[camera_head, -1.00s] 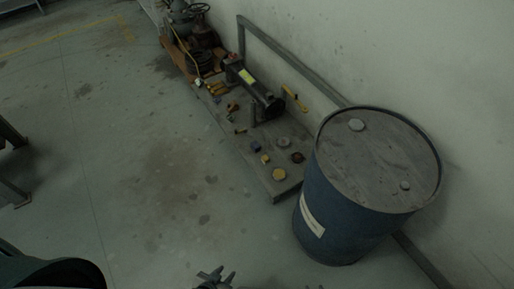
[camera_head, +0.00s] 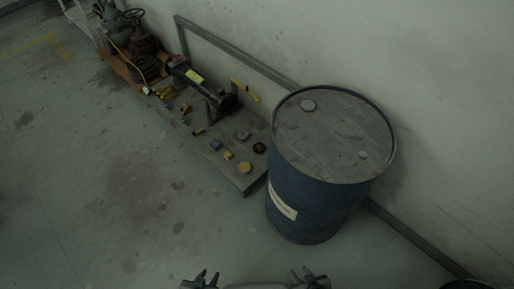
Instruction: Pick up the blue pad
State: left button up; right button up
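A small blue piece (camera_head: 216,145), which looks like the blue pad, lies on a low grey platform (camera_head: 243,184) by the wall, among other small parts. My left gripper (camera_head: 200,280) shows at the bottom edge, left of centre, with its fingers apart and nothing seen between them. My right gripper (camera_head: 311,279) shows at the bottom edge to its right, also with fingers apart and empty. Both are well short of the platform, and their lower parts are cut off by the frame.
A blue drum (camera_head: 318,205) stands right of the platform. A yellow block (camera_head: 228,155), a yellow disc (camera_head: 244,168) and a dark red disc (camera_head: 260,147) lie near the blue piece. A black cylinder device (camera_head: 205,88) and valves (camera_head: 130,40) stand behind. Floor left is clear.

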aim_at(214, 143)
jog(key=i+j, duration=0.15)
jog(key=j, duration=0.2)
jog(key=i+j+z, duration=0.1)
jog(key=j, duration=0.25)
jog(key=i+j+z, duration=0.2)
jog(key=i+j, duration=0.15)
jog(key=j, duration=0.25)
jog(key=i+j+z, duration=0.1)
jog(key=j, duration=0.2)
jog(key=i+j+z, duration=0.1)
jog(key=j, duration=0.25)
jog(key=i+j+z, duration=0.15)
jog(key=i, duration=0.35)
jog(key=i+j+z, duration=0.15)
jog(key=i, duration=0.3)
